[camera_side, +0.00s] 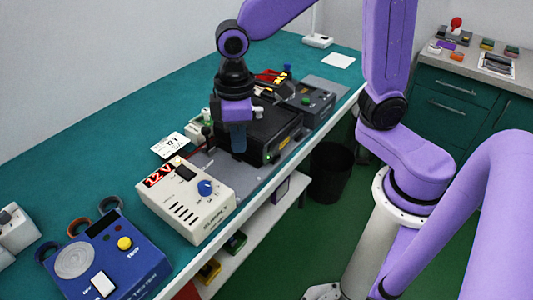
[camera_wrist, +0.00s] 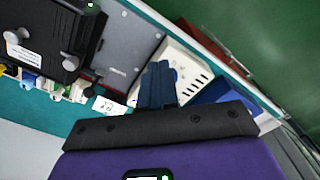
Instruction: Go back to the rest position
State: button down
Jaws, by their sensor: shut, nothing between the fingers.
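My gripper (camera_side: 238,150) is shut and empty, with its dark blue fingers pointing down over the grey plate, beside the black box and behind the cream power supply. In the wrist view the closed fingers (camera_wrist: 158,84) stand in front of the cream power supply (camera_wrist: 193,75). In the side view that power supply (camera_side: 190,205) shows a red 12 V display and a blue knob. The black box (camera_side: 268,135) lies right of my gripper and also shows at the upper left of the wrist view (camera_wrist: 50,35). My gripper hides part of the box.
A blue tester (camera_side: 105,255) with a yellow button stands at the front left. A dark device (camera_side: 308,100) stands behind the black box. A white card (camera_side: 170,145) lies left of the grey plate. A dark bin (camera_side: 331,170) stands on the floor. The bench's back left is clear.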

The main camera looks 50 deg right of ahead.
jog(key=s+d+n, duration=0.3)
jog(key=s+d, duration=0.8)
jog(key=s, duration=0.5)
jog(key=shift+s+d+n, duration=0.2)
jog(key=shift+n, duration=0.2)
dwell(0.5)
